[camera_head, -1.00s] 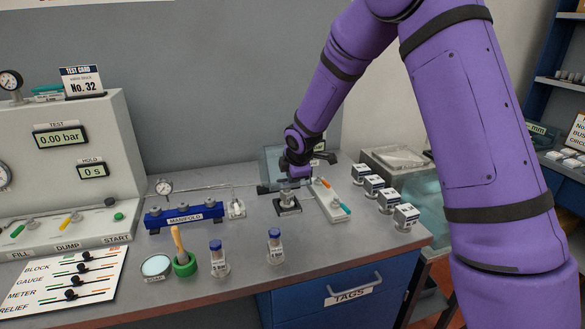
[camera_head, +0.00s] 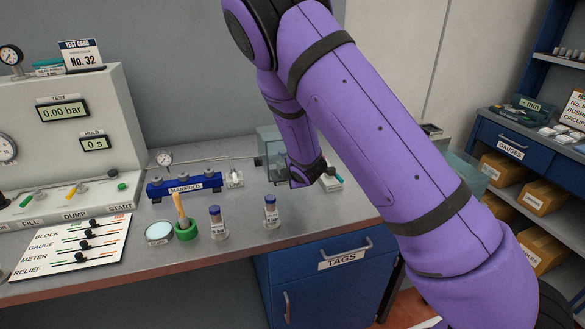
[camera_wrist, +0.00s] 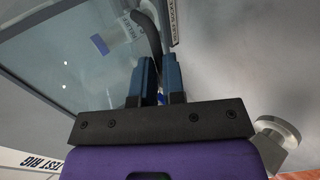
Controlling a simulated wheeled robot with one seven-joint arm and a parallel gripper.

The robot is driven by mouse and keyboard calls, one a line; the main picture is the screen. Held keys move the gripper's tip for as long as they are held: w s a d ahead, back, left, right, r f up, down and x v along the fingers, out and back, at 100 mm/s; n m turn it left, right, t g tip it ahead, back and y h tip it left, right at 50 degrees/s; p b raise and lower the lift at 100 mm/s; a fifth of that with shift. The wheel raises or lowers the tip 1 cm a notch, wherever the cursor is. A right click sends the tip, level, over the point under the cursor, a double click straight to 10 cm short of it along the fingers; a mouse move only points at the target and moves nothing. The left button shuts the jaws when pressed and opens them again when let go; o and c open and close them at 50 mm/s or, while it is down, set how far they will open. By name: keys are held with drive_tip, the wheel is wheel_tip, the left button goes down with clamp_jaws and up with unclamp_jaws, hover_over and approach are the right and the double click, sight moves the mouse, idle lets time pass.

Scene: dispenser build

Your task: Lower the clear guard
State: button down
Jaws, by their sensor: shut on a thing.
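The clear guard (camera_head: 270,143) is a see-through, box-like cover standing at the back right of the bench, by the end of the pipe. Its pane (camera_wrist: 65,55) fills the upper left of the wrist view. My gripper (camera_head: 284,178) is at the guard's lower front right in the head view. In the wrist view my gripper (camera_wrist: 157,80) has its two blue-grey fingers close together around a dark curved bar at the guard's edge, which looks like its handle. The fingertips and the exact grip are partly hidden.
The blue manifold (camera_head: 186,187) lies left of the guard. Two blue-capped vials (camera_head: 217,226) (camera_head: 271,214), a green-based brush holder (camera_head: 186,230) and a round dish (camera_head: 159,233) stand at the front. A metal knob (camera_wrist: 277,133) is right of my gripper.

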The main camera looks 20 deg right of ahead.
sight(293, 199)
drive_tip(key=shift+s+f+t, duration=0.25)
drive_tip(key=shift+f+t, duration=0.25)
drive_tip(key=shift+f, duration=0.55)
drive_tip(key=shift+s+f, duration=0.2)
drive_tip(key=shift+f, duration=0.6)
drive_tip(key=shift+s+f, duration=0.2)
drive_tip(key=shift+f, duration=0.6)
drive_tip(key=c, duration=1.2)
unclamp_jaws()
drive_tip(key=shift+r, duration=0.1)
drive_tip(key=v, duration=1)
drive_tip(key=shift+r, duration=0.4)
drive_tip(key=shift+r, duration=0.1)
